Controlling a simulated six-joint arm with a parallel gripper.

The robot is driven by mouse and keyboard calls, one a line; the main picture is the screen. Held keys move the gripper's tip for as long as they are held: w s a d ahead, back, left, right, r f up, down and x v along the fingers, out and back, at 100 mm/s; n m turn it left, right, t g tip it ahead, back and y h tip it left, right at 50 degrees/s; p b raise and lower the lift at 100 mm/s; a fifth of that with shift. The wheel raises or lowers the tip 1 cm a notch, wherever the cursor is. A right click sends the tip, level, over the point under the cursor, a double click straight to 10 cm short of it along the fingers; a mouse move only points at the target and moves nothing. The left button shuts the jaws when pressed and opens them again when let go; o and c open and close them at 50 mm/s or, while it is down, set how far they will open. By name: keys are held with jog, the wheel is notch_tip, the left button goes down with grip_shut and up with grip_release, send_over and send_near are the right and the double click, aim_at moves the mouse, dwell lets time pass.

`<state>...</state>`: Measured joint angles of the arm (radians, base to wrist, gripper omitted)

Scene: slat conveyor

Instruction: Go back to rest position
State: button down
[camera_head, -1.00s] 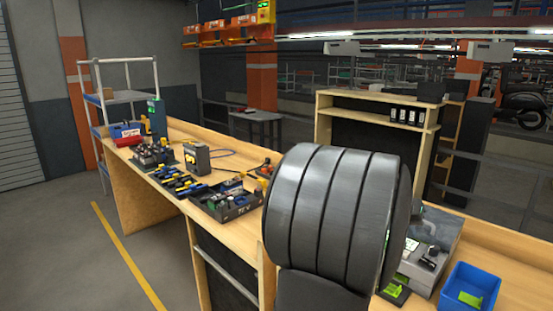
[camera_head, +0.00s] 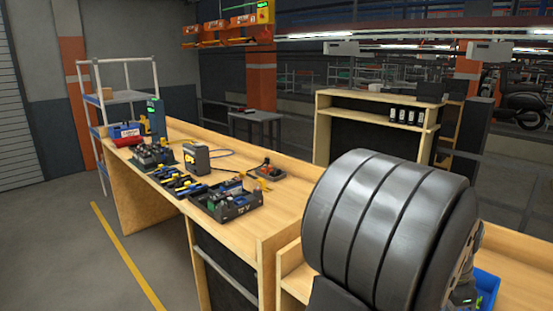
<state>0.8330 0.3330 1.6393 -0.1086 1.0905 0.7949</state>
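My gripper cannot be made out in the head view. A large dark ribbed part of my own arm fills the lower right and hides what lies behind it. Small metallic and green details show at its right edge, too covered to identify. A blue bin (camera_head: 488,287) on the bench at the lower right is partly hidden behind the arm.
A long wooden bench (camera_head: 285,193) carries a black tray of parts (camera_head: 228,204), a row of small tools (camera_head: 181,185), a grey device (camera_head: 196,159) and an orange-black control box (camera_head: 267,172). Shelves (camera_head: 385,108) stand behind. The floor at left is clear.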

jog(key=s+m, duration=0.1)
jog(key=s+f+m+y, duration=0.1)
jog(key=s, duration=0.1)
jog(key=shift+a+f, duration=0.15)
jog(key=shift+s+a+f, duration=0.1)
jog(key=shift+a+f, duration=0.1)
jog(key=shift+f, duration=1)
jog(key=shift+w+a+r+n+t+h, duration=0.25)
jog(key=shift+w+r+n+t+h, duration=0.35)
jog(key=shift+w+n+h, duration=0.25)
jog(key=w+a+r+n+t+h, duration=0.4)
jog(key=w+a+r+n+t, duration=0.2)
jog(key=r+n, duration=0.1)
jog(key=shift+a+n, duration=0.2)
jog(key=shift+n, duration=0.15)
jog(key=c, duration=2.2)
grip_release()
jog(key=shift+w+h, duration=0.1)
jog(key=shift+h, duration=0.15)
